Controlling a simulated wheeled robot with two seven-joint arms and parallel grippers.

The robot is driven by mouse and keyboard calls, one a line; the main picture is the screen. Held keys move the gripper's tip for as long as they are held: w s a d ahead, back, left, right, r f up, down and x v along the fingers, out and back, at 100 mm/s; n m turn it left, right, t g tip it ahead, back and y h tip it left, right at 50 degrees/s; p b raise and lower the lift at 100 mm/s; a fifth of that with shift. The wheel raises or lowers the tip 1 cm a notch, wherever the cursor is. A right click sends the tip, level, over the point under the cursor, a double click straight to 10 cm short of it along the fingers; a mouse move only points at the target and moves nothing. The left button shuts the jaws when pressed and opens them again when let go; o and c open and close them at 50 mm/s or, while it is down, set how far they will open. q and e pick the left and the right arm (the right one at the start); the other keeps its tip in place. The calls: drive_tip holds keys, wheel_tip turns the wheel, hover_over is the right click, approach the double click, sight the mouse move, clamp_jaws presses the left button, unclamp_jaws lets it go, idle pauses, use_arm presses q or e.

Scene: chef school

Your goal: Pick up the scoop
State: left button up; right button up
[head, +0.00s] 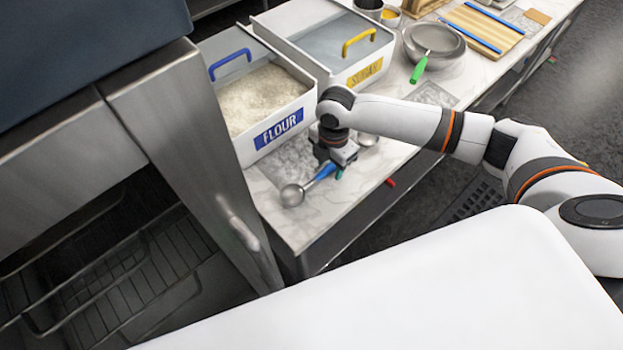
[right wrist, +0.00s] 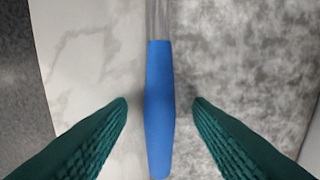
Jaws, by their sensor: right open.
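The scoop (head: 292,195) lies on the marble counter near its front edge, with a round metal bowl and a blue handle. My right gripper (head: 337,171) is over the handle end in the head view and hides part of it. In the right wrist view the blue handle (right wrist: 159,112) runs lengthwise between the two green fingers of my right gripper (right wrist: 159,102). The fingers are open, with a gap on each side of the handle. The bowl is out of the right wrist view. My left gripper is not in view.
A flour bin (head: 306,107) with a blue handle stands just behind my right gripper. A sugar bin (head: 383,62) stands beside it. A metal pan (head: 446,44) with a green-handled tool is farther right.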

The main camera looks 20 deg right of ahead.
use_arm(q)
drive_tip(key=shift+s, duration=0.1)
use_arm(e)
drive_tip(key=shift+c, duration=0.4)
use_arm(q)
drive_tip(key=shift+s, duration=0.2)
use_arm(e)
clamp_jaws()
drive_tip(key=shift+r, duration=0.1)
